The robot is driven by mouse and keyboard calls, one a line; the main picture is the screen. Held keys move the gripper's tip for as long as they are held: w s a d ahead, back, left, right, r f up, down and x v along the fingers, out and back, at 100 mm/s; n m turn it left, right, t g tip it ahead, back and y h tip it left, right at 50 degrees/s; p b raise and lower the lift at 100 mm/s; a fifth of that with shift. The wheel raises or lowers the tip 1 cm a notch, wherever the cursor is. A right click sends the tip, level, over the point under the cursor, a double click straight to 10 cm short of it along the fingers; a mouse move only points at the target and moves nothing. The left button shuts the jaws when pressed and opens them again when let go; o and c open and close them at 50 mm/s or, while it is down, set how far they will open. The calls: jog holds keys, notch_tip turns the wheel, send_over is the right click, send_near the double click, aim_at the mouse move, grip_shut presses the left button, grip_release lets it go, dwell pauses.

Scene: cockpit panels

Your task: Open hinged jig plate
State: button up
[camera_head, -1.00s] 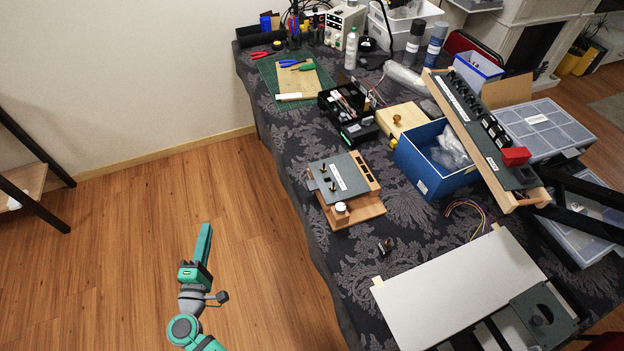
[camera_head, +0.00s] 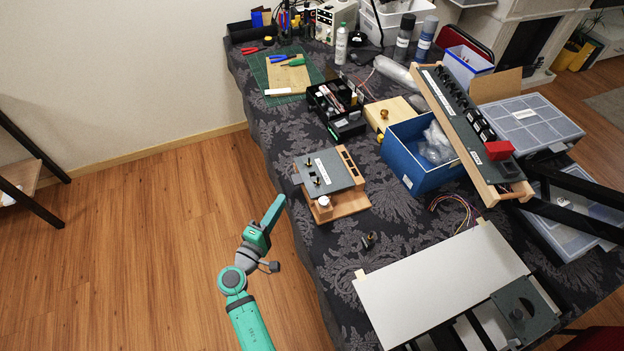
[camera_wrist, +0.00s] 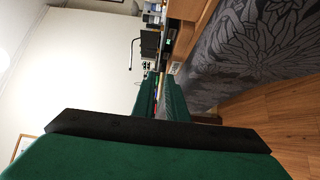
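The jig (camera_head: 345,207) is a wooden base at the left edge of the table, with a dark grey hinged plate (camera_head: 338,163) lying flat on top. The plate carries a white label and small brass-coloured knobs. A round white knob (camera_head: 323,201) sits on the jig's near side. My gripper (camera_head: 275,207) is over the floor beside the table, left of and below the jig in the picture, touching nothing. Its green fingers (camera_wrist: 159,92) lie close together and look shut and empty. The jig's plate cannot be made out in the wrist view.
A blue box (camera_head: 405,162) and a tilted switch panel (camera_head: 462,130) stand right of the jig. A black tool tray (camera_head: 336,125) lies behind it. A small black part (camera_head: 369,240) and a white board (camera_head: 440,285) lie nearer.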

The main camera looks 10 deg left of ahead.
aim_at(296, 179)
jog(key=x, duration=1.1)
jog(key=shift+s+d, duration=0.1)
jog(key=shift+d, duration=0.1)
jog(key=shift+c, duration=0.7)
grip_shut()
dwell(0.4)
jog(key=shift+d, duration=0.1)
